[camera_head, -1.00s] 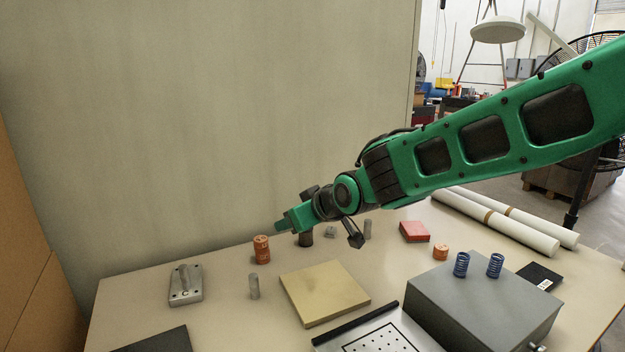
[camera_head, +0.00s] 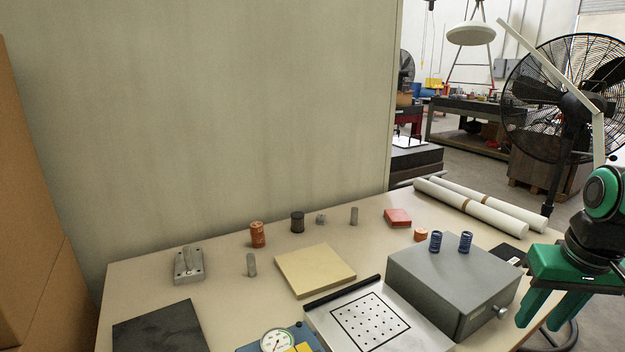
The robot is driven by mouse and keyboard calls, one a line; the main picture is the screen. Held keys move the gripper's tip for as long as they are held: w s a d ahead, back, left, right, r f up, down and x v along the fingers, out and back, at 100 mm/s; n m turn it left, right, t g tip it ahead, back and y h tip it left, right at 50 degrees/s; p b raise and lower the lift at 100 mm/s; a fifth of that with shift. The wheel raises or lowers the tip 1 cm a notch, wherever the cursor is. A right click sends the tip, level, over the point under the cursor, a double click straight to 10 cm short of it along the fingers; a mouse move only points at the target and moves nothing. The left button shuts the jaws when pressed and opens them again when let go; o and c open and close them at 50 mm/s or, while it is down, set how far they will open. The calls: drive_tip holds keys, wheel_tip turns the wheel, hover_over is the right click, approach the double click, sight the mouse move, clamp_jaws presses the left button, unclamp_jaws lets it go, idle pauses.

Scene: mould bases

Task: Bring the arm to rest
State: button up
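My gripper (camera_head: 549,311) is at the right edge of the view, by the right side of the table. Its two green fingers point down and stand apart, with nothing between them. A grey box (camera_head: 423,277) with a knob stands to the left of my gripper.
The table (camera_head: 225,290) holds a yellowish block (camera_head: 315,270), an orange cylinder (camera_head: 257,235), a dark cylinder (camera_head: 297,222), a red block (camera_head: 397,217), a dotted plate (camera_head: 425,338) and a dial gauge (camera_head: 275,342). White rolls (camera_head: 485,213) lie at the back right. A black fan (camera_head: 535,90) stands behind.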

drive_tip(key=s+d+f+m+g, duration=0.1)
drive_tip(key=s+f+m+g, duration=0.1)
drive_tip(key=s, duration=0.9)
wheel_tip(320, 180, down, 2)
drive_tip(key=shift+d+f+m+g+y, duration=0.1)
drive_tip(key=shift+d+m+g+y, duration=0.25)
drive_tip(key=shift+m, duration=0.55)
